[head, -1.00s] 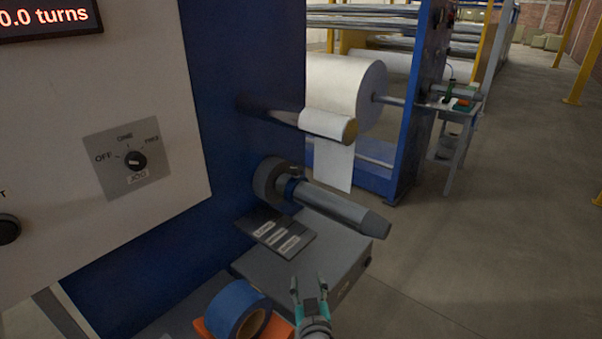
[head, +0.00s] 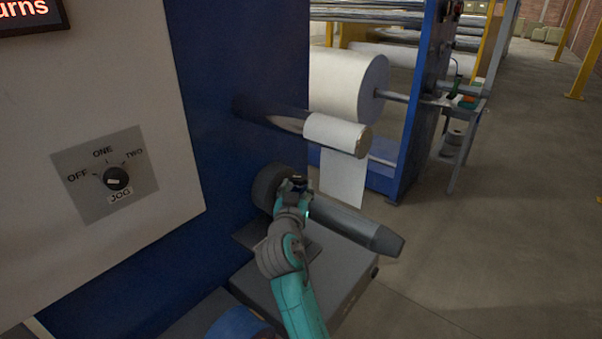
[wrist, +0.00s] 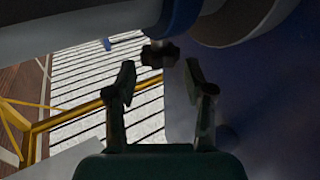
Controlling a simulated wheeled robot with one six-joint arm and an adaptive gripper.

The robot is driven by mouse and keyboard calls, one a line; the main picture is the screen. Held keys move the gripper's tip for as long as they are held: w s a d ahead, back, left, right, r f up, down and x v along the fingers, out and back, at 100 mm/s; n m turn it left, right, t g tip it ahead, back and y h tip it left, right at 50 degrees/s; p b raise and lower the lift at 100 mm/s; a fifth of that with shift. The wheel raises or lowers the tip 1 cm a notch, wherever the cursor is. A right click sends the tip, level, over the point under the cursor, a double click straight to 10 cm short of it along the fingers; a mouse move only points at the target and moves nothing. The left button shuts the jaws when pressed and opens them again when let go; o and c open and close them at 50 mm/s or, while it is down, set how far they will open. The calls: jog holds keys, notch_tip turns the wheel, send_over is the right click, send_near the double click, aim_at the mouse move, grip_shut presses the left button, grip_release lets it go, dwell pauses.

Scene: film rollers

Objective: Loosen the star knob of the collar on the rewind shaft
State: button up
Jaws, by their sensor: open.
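The rewind shaft (head: 355,226) is a grey tapered bar sticking out of the blue machine wall, with a thick dark flange (head: 268,183) at its root. In the head view my arm hides most of the collar. In the wrist view the blue collar (wrist: 182,14) shows at the top, between the grey shaft (wrist: 70,22) and the flange. A dark star knob (wrist: 160,54) hangs from it. My gripper (wrist: 160,70) is open, with the knob just beyond its fingertips and centred between them. It also shows at the collar in the head view (head: 295,184).
A grey box (head: 325,265) stands below the shaft. A roller (head: 335,133) with white film is above and behind it. A control panel with a knob switch (head: 117,178) is at left. Open floor lies to the right.

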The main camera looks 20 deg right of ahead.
aim_at(301, 174)
jog(key=x, duration=0.7)
jog(key=shift+w, duration=0.15)
jog(key=shift+f, duration=0.1)
jog(key=c, duration=0.9)
